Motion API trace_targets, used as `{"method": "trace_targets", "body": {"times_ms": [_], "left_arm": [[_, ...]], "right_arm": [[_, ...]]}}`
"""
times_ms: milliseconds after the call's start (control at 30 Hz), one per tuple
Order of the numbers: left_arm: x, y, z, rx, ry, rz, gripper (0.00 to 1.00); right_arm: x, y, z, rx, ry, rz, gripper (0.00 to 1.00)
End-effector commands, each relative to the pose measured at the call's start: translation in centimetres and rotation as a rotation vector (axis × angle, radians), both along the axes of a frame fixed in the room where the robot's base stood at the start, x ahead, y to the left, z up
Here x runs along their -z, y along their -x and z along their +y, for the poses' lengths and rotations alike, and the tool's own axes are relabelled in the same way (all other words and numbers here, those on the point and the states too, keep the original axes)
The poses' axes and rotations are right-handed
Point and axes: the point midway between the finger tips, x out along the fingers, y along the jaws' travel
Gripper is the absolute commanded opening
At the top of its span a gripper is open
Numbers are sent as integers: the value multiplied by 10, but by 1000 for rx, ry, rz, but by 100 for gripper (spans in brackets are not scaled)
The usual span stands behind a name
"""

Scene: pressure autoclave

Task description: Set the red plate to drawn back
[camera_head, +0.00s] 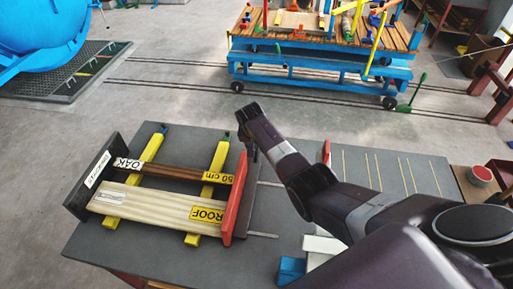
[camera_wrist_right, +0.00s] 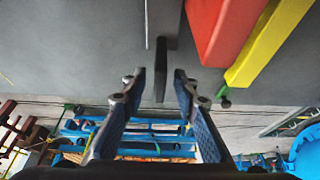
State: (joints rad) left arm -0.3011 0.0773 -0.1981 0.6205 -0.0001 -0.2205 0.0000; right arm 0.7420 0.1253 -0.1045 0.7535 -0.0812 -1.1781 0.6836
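The red plate (camera_head: 236,206) stands upright on the grey table, at the right ends of the planks. It also shows in the right wrist view (camera_wrist_right: 222,28), beside a yellow bar (camera_wrist_right: 268,42). My right gripper (camera_head: 250,147) is at the far end of the plate, partly merging with dark parts there. In the right wrist view its two fingers (camera_wrist_right: 160,88) are apart. A narrow dark bar (camera_wrist_right: 160,62) lies between and ahead of them, with gaps on both sides. I cannot tell what it belongs to. My left gripper is not in view.
A pale plank marked ROOF (camera_head: 150,206) and a brown one marked OAK (camera_head: 180,174) lie across two yellow bars (camera_head: 216,160). A dark stop (camera_head: 90,178) stands at their left. A blue cart (camera_head: 310,65) stands beyond.

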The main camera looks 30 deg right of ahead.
Motion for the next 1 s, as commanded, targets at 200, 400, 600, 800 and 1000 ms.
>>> {"method": "trace_targets", "body": {"times_ms": [200, 400, 600, 800, 1000], "left_arm": [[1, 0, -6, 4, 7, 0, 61], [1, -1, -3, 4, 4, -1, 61], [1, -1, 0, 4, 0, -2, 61], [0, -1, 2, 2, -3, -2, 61], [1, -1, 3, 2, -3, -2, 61]], "right_arm": [[4, -1, -1, 0, 0, 0, 28], [4, -1, -1, 0, 1, -1, 28], [4, -1, -1, 0, 0, 0, 6], [4, -1, -1, 0, 0, 0, 0], [4, -1, -1, 0, 0, 0, 0]]}}
